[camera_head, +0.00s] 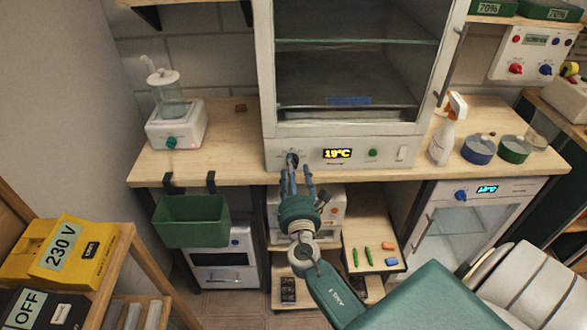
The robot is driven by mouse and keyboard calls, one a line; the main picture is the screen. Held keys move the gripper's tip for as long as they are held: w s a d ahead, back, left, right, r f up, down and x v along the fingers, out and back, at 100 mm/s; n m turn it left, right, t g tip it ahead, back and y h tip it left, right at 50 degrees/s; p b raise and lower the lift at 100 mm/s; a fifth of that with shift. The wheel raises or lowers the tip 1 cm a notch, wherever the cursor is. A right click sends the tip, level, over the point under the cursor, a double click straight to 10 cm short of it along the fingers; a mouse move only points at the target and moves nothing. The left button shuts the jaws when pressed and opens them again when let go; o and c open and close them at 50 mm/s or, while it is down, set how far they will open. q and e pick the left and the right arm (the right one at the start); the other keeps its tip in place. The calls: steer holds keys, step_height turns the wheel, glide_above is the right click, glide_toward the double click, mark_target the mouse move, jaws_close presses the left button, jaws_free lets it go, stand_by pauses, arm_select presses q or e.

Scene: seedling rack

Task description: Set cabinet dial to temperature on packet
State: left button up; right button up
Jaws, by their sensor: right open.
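The white cabinet (340,135) with a glass door stands on the wooden bench. Its front panel carries a lit display (337,153) that reads 19°C. A dark dial (292,158) sits at the left of that panel. My right gripper (295,171) is open, with its fingers pointing up at the dial from just in front and below. I cannot tell whether the fingertips touch the dial. I cannot make out a seed packet in this view. My left gripper is not in view.
A green button (373,153) and a white switch (402,153) are right of the display. A spray bottle (448,130) and round tins (478,149) stand to the right. A green bin (192,222) hangs at the bench edge. A white device (176,124) stands left.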

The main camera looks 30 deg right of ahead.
steer(key=v, duration=1.1)
steer(key=shift+f, duration=0.1)
